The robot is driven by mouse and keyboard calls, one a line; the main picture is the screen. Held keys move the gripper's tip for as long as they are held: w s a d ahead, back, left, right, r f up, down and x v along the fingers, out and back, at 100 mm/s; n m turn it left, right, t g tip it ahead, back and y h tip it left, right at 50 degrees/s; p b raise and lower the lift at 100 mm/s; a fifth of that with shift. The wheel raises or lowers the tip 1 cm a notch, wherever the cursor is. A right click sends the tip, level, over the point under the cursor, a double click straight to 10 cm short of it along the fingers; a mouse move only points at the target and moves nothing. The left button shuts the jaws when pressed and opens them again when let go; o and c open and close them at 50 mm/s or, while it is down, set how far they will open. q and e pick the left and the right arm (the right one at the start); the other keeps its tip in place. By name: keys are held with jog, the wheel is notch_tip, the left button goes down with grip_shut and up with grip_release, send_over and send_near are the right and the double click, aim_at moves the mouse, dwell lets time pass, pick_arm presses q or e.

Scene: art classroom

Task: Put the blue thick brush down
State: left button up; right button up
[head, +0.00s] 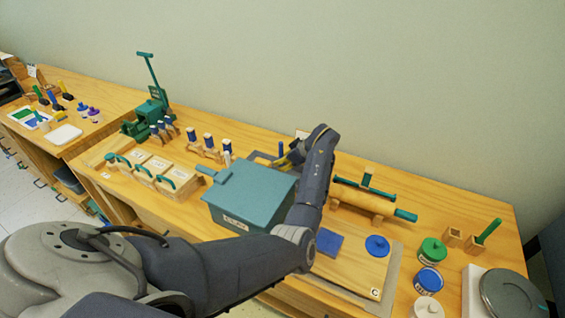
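My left arm comes in from the left, crosses the front of the bench and bends up past the teal box. Its gripper (290,160) is low behind the box, over a dark tray, and is small and partly hidden. I cannot tell whether its fingers are open or shut. A small upright blue piece (280,148) shows beside the gripper; I cannot tell whether it is the blue thick brush or whether it is held. Several brush-like tools with coloured handles (53,99) are on the far left table. My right gripper is not in view.
The teal lidded box (250,195) stands close beside the arm. A roller (365,199) on wooden supports is to the right. Several jars, including a green-lidded one (432,250), and a round grey plate (511,296) are farther right. Wooden boxes with green handles (152,168) are left.

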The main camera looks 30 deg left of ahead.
pick_arm(q)
jog(key=shift+o, duration=0.8)
jog(key=shift+r, duration=0.3)
jog(key=v, duration=0.7)
jog(key=shift+d, duration=0.15)
